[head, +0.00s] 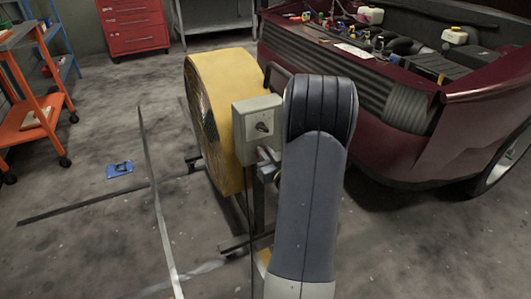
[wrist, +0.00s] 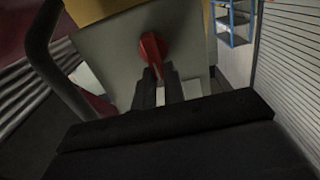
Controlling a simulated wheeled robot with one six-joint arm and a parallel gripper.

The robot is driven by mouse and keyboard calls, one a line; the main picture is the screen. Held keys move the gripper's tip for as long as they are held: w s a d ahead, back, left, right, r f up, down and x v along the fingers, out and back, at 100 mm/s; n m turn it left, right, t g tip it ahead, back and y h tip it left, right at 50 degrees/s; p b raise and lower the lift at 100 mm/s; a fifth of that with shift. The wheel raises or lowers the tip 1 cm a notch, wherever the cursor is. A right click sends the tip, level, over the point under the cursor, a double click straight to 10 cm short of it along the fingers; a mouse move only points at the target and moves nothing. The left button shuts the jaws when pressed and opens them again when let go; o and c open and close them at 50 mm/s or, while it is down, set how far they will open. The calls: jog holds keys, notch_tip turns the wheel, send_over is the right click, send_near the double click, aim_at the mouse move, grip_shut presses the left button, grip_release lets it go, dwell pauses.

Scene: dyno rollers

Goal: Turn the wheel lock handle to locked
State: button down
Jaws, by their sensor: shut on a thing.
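A red handle (wrist: 152,48) sits on the face of a pale grey box (wrist: 115,45) in the wrist view. My gripper (wrist: 159,74) is shut on the lower end of this handle, with its two dark fingers on either side. The handle hangs roughly downward, slightly slanted, in this view. In the head view the grey box (head: 243,135) is on the side of a yellow drum-shaped fan (head: 222,75), and a small dark knob (head: 262,127) shows on its near face. My gripper (head: 267,160) is partly hidden by my arm there, and the red handle is not visible.
A dark red car (head: 400,150) with an open engine bay stands close on the right. A dark curved bar (wrist: 50,60) runs beside the box. An orange cart (head: 30,100) and a blue item (head: 119,170) are at left. A strap (head: 158,210) crosses the floor.

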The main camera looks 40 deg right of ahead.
jog(key=shift+d, duration=0.1)
jog(key=shift+s+d+f+m+p, duration=0.1)
jog(key=shift+d+f+m+p, duration=0.45)
jog(key=shift+m, duration=2.45)
jog(key=shift+s+d+f+m+p, duration=0.2)
jog(key=shift+m+p, duration=0.5)
jog(key=shift+m, duration=2.3)
jog(key=shift+d+f+m+p, duration=0.45)
jog(key=shift+m+p, duration=0.2)
jog(key=shift+m, duration=2.35)
jog(key=shift+f, duration=0.1)
jog(key=c, duration=1.5)
grip_release()
